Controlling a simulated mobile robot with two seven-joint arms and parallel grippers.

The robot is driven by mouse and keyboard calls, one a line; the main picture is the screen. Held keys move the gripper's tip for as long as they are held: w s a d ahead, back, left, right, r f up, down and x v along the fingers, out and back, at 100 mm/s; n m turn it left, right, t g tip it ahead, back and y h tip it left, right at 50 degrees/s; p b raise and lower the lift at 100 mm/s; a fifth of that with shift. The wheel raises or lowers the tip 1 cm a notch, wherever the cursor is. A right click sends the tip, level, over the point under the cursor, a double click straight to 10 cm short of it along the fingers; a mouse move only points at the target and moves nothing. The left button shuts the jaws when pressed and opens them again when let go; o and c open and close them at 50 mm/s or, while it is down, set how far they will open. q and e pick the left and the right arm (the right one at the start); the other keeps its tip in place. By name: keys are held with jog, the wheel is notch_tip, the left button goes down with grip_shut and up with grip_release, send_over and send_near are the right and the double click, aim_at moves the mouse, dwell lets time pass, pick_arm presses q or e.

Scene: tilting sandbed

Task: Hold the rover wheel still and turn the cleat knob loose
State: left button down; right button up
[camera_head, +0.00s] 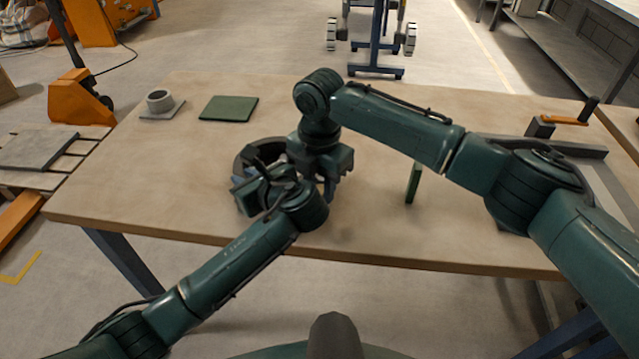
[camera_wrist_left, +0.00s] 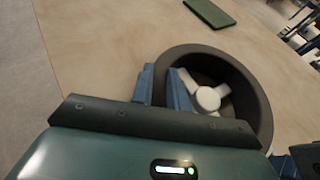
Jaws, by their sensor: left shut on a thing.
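The rover wheel (camera_head: 262,148) is a dark ring lying on the table, partly hidden by both grippers. In the left wrist view the wheel (camera_wrist_left: 258,95) shows a thick dark rim and a pale hub with spoke-like arms (camera_wrist_left: 208,98). My left gripper (camera_head: 265,187) is shut on the near-left rim; its blue fingers (camera_wrist_left: 165,88) sit one outside and one inside the wall. My right gripper (camera_head: 328,188) points down at the wheel's right side; whether its fingers touch anything is unclear. I cannot make out the cleat knob separately.
A green mat (camera_head: 228,108) and a grey ring on a square plate (camera_head: 160,104) lie at the back left. A thin green piece (camera_head: 414,182) stands upright right of the wheel. A grey-framed tray (camera_head: 590,151) with an orange-handled lever (camera_head: 565,120) is at the right.

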jog(key=shift+o, duration=0.8)
notch_tip(320, 180, up, 12)
